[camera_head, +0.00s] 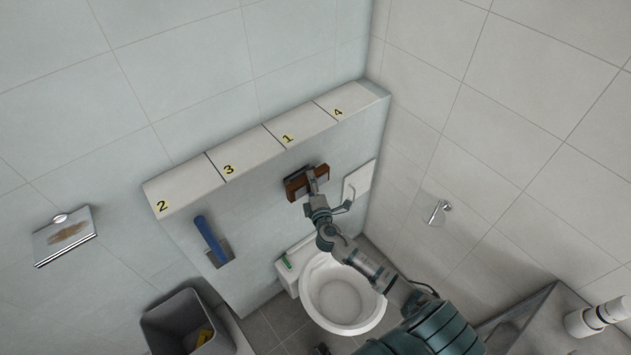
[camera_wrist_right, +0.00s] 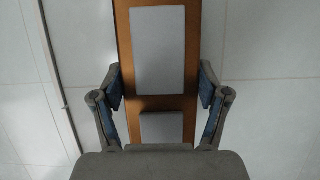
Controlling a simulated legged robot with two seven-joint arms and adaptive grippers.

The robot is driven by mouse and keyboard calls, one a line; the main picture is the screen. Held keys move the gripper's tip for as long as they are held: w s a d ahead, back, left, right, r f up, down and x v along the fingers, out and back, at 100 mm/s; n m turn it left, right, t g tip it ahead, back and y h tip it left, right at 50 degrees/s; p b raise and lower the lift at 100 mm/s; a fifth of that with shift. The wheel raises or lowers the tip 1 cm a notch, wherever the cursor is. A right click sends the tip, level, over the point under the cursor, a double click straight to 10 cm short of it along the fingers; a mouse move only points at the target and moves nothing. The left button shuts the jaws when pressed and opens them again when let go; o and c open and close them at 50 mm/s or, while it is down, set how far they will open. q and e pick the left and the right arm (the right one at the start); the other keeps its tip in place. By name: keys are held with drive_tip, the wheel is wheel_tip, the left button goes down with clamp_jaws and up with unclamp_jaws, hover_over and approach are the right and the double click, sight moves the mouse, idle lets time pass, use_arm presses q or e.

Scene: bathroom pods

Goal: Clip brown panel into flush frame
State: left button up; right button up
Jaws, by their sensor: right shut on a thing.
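The brown panel (camera_head: 294,189) is at the wall above the toilet in the head view. My right gripper (camera_head: 312,184) is on it and covers part of it. A dark edge shows along the panel's upper side; whether this is the flush frame, I cannot tell. In the right wrist view, the panel (camera_wrist_right: 158,50) stands upright between the two fingers of my right gripper (camera_wrist_right: 162,95), with a large and a small pale rectangle on its brown face. Whether it touches the wall or sits in the frame is unclear. My left gripper is not in view.
A toilet (camera_head: 342,294) stands below. A white plate (camera_head: 360,179) is on the wall right of the panel. A ledge (camera_head: 240,157) with numbered sections runs above. A blue-handled tool (camera_head: 210,238) is on the wall at left, above a grey bin (camera_head: 178,318).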

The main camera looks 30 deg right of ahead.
drive_tip(key=shift+a+r, duration=0.15)
drive_tip(key=shift+a, duration=0.2)
drive_tip(key=shift+d, duration=0.3)
drive_tip(key=shift+a, duration=0.1)
drive_tip(key=shift+w+a, duration=0.1)
drive_tip(key=shift+a, duration=0.15)
drive_tip(key=shift+w+a, duration=0.15)
drive_tip(key=shift+w, duration=0.05)
drive_tip(key=shift+w+d, duration=0.3)
drive_tip(key=shift+w, duration=0.05)
drive_tip(key=shift+s, duration=0.2)
drive_tip(key=shift+s+a, duration=0.1)
drive_tip(key=shift+a, duration=0.1)
